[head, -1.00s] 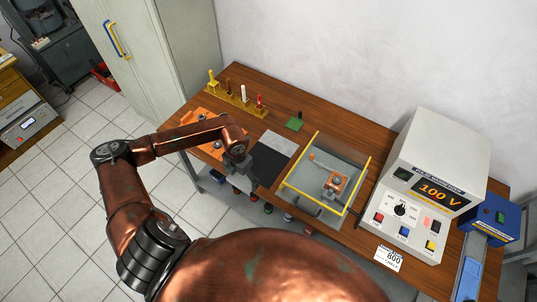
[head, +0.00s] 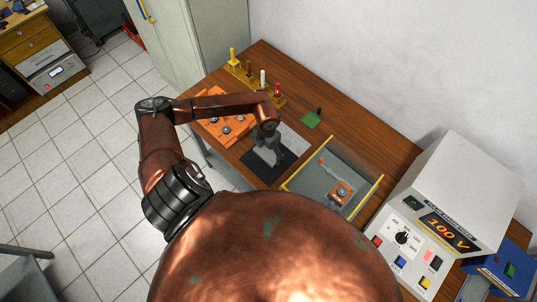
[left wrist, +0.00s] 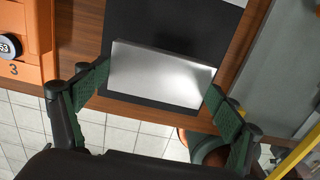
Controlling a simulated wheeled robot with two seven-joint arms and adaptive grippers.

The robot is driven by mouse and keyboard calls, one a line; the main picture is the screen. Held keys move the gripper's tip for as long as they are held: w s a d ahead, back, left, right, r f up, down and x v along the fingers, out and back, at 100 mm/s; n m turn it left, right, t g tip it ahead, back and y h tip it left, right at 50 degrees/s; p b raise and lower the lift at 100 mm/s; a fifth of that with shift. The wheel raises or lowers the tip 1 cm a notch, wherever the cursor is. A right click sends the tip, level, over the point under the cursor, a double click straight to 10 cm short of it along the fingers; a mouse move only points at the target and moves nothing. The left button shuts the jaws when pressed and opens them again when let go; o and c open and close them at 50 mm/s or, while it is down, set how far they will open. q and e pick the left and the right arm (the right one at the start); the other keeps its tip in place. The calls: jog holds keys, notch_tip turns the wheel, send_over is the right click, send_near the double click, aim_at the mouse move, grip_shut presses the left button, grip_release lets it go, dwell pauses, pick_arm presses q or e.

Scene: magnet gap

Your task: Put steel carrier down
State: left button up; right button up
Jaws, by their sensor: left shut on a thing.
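The steel carrier (left wrist: 162,76) is a flat, shiny silver plate in the left wrist view, between the two green-padded fingers of my left gripper (left wrist: 158,92). The gripper is shut on it. Behind it lies a black mat (left wrist: 185,22) on the wooden table; whether the carrier touches the mat is unclear. In the head view my left gripper (head: 267,158) points down over the black mat (head: 284,169), and the carrier is hard to make out there. My right gripper is not in view.
An orange tray (head: 205,110) with round discs lies left of the mat. A yellow-edged clear box (head: 318,172) with an orange piece inside stands to the right, near a grey 100 V instrument (head: 465,185). Colored pegs stand on a rack (head: 254,82) behind, with a green block (head: 311,120).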

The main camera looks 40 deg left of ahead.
aim_at(269, 152)
pick_arm(q)
jog(key=shift+w+d+f, duration=0.1)
jog(key=shift+w+f, duration=0.55)
jog(key=shift+f, duration=0.35)
jog(key=shift+s+f, duration=0.15)
jog(key=shift+f, duration=0.4)
jog(key=shift+s+f, duration=0.15)
jog(key=shift+f, duration=0.4)
jog(key=shift+w+f, duration=0.1)
jog(key=shift+w, duration=0.1)
jog(key=o, duration=1.1)
jog(key=shift+s, duration=0.15)
jog(key=shift+o, duration=0.3)
jog(key=shift+r, duration=0.25)
notch_tip(269, 152, up, 10)
jog(key=shift+r+b, duration=0.2)
jog(key=shift+b, duration=0.4)
jog(key=shift+r, duration=0.65)
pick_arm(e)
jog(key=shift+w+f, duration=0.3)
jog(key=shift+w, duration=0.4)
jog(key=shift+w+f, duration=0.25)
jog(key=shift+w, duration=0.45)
